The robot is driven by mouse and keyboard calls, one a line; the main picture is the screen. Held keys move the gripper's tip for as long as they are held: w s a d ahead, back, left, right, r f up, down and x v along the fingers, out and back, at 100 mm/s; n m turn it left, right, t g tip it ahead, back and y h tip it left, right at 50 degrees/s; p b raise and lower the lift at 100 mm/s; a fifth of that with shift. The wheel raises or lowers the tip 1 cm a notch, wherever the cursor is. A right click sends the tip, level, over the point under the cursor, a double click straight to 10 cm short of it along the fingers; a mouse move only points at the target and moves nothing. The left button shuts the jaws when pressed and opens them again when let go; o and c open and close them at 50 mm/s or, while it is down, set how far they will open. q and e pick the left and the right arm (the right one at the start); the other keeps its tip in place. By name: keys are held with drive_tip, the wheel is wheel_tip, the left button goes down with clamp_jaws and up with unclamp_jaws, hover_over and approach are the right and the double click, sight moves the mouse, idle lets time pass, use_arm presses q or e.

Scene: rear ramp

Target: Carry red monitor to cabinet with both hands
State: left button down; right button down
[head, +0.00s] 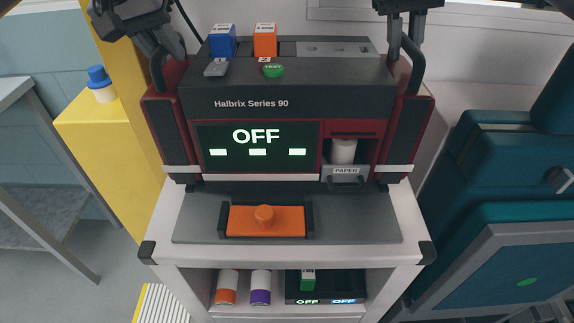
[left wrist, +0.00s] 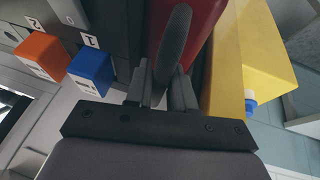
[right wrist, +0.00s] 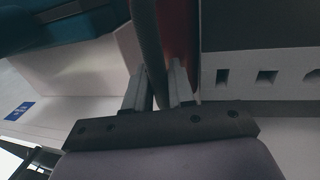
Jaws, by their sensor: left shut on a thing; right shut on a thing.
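The red and dark grey monitor (head: 252,104), labelled Halbrix Series 90, stands upright on a white cabinet or cart (head: 294,257). Its screen reads OFF. It has a dark handle at each side. My left gripper (head: 168,48) is shut on the left handle, which also shows in the left wrist view (left wrist: 174,42). My right gripper (head: 404,42) is shut on the right handle, which also shows in the right wrist view (right wrist: 148,45). A blue block (head: 223,41) and an orange block (head: 265,41) sit on top of the monitor. Whether its base touches the cart is unclear.
An orange part with a knob (head: 264,220) lies on the grey tray in front. Rolls and a dark box (head: 325,286) are on the lower shelf. A yellow cabinet (head: 100,130) with a blue-capped bottle (head: 99,84) stands left; teal cases (head: 500,170) stand right.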

use_arm(q)
drive_tip(key=shift+w, duration=0.1)
use_arm(e)
drive_tip(key=shift+d+f, duration=0.1)
use_arm(q)
drive_tip(key=c, duration=1.3)
unclamp_jaws()
drive_tip(key=shift+f, duration=0.65)
use_arm(e)
drive_tip(key=c, duration=1.3)
unclamp_jaws()
drive_tip(key=shift+f, duration=0.55)
use_arm(q)
drive_tip(key=o, duration=0.3)
drive_tip(key=shift+s+r, duration=0.15)
drive_tip(key=shift+s, duration=0.15)
use_arm(e)
drive_tip(key=o, duration=0.3)
drive_tip(key=shift+s+r, duration=0.15)
drive_tip(key=shift+s, duration=0.1)
use_arm(q)
drive_tip(key=shift+o, duration=0.2)
drive_tip(key=shift+s+r, duration=0.1)
drive_tip(key=shift+s, duration=0.05)
use_arm(e)
drive_tip(key=shift+o, duration=0.2)
drive_tip(key=shift+s+r, duration=0.1)
drive_tip(key=shift+s, duration=0.05)
